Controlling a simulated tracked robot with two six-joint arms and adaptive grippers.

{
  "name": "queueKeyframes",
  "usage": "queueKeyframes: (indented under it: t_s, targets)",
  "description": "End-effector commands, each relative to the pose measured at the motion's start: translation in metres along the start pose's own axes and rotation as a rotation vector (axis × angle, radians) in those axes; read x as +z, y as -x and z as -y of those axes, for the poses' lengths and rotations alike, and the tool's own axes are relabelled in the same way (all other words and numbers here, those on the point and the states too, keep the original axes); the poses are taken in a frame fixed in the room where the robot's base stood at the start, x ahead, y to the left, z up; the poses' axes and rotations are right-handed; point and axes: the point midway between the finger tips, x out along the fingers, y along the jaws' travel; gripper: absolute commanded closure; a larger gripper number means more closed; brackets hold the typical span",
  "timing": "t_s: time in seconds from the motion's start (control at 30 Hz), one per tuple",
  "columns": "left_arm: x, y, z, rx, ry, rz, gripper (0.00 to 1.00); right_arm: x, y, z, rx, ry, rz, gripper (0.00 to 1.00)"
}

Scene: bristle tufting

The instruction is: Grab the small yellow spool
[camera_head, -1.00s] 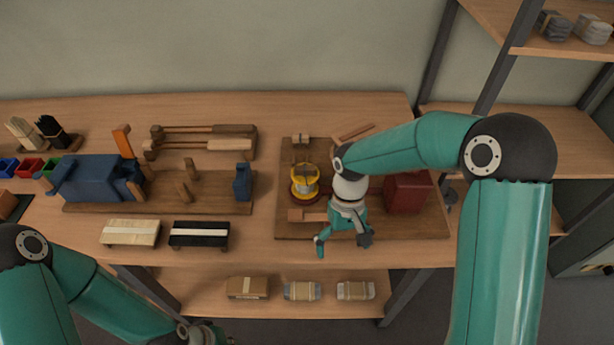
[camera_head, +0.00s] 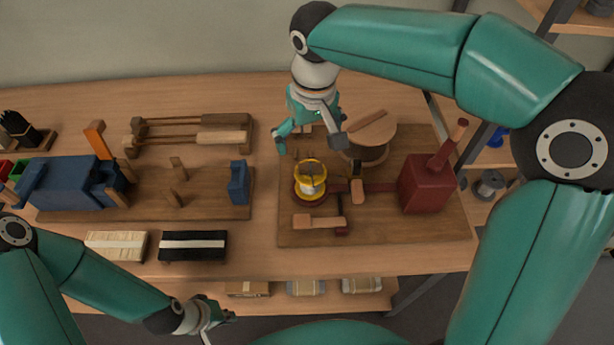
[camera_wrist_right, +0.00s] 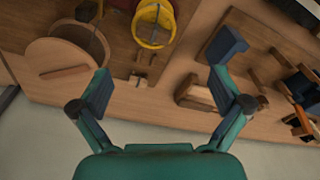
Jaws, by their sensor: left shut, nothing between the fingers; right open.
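The small yellow spool (camera_head: 311,186) stands upright on a dark red round base on the right-hand board. It also shows at the top of the right wrist view (camera_wrist_right: 147,42). My right gripper (camera_head: 309,144) is open and empty, above the board's back edge, behind the spool. In the right wrist view the spool lies ahead of the open fingers (camera_wrist_right: 162,84), apart from them. My left gripper (camera_head: 222,314) is shut and empty, low in front of the table's front edge.
A round wooden drum (camera_head: 376,135) stands behind and right of the spool. A dark red block (camera_head: 427,183) with a handle is farther right, and a wooden piece (camera_head: 320,222) lies in front. A blue block (camera_head: 238,183) stands to the left on another board.

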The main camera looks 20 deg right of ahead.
Motion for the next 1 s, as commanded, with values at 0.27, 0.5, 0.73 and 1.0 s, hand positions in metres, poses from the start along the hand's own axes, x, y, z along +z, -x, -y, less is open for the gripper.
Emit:
queueKeyframes:
  t_s: [0.27,0.5,0.73,1.0]
  targets:
    - [0.0,-0.003,0.001,0.0,-0.001,0.0,1.0,0.004,-0.06,-0.007,0.002,-0.015,0.006,0.0]
    - [0.0,-0.003,0.001,0.0,-0.001,-0.001,1.0,0.004,-0.082,-0.008,0.002,-0.018,0.002,0.0]
    - [0.0,0.001,0.0,0.0,-0.001,-0.001,1.0,0.006,-0.103,-0.011,0.002,-0.017,0.006,0.0]
    - [0.0,0.002,-0.001,0.0,-0.001,-0.001,1.0,0.006,-0.133,-0.012,0.002,-0.017,0.003,0.0]
